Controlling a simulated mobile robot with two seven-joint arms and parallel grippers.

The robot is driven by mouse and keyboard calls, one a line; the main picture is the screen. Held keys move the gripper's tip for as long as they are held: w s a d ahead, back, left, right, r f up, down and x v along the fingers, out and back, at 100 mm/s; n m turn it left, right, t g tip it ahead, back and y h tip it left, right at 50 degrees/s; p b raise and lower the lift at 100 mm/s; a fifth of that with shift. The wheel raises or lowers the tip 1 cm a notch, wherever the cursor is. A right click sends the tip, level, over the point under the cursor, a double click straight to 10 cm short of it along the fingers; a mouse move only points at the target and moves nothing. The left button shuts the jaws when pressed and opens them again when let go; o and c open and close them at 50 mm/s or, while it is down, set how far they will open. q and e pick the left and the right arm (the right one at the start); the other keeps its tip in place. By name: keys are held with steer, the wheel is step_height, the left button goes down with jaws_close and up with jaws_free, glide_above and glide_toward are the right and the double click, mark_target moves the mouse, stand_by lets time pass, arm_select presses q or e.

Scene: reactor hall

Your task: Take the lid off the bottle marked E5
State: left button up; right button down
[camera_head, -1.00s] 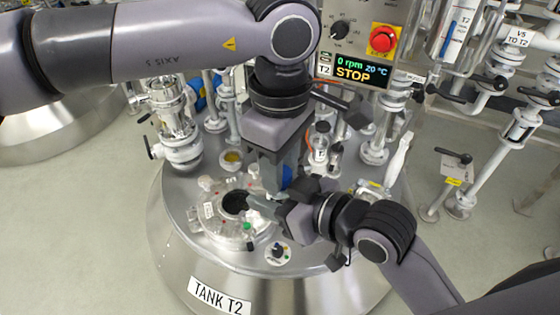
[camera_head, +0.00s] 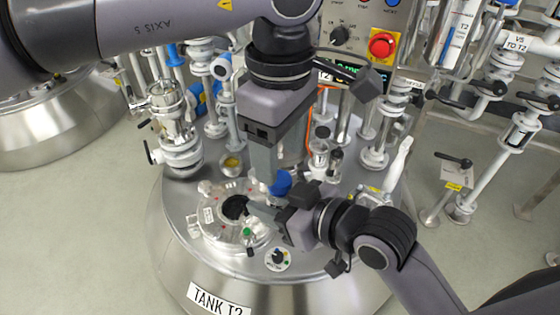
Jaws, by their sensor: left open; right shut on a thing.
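A blue lid (camera_head: 281,183) shows just above the tank top. My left gripper (camera_head: 273,172) points down from above, open, with its fingertips close to the lid; I cannot tell whether they touch it. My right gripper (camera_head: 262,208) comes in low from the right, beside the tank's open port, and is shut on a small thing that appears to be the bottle. The bottle is nearly all hidden by the grippers, and I cannot read an E5 mark. Whether the lid sits on the bottle is not clear.
The tank top (camera_head: 185,210) has an open round port (camera_head: 235,207) with a flange and a knob (camera_head: 278,258) in front. Pipes and valves (camera_head: 178,135) stand at the back left and right. A control panel with a red button (camera_head: 382,45) is behind my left arm.

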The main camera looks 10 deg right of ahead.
mark_target(280, 178)
arm_select(q)
step_height(280, 178, up, 3)
steer(key=shift+d+f+m, duration=0.1)
steer(key=shift+m, duration=1)
steer(key=shift+r+m, duration=0.3)
steer(key=shift+m, duration=0.2)
step_height(280, 178, down, 8)
steer(key=shift+r, duration=0.2)
jaws_close()
steer(key=shift+n, duration=1.7)
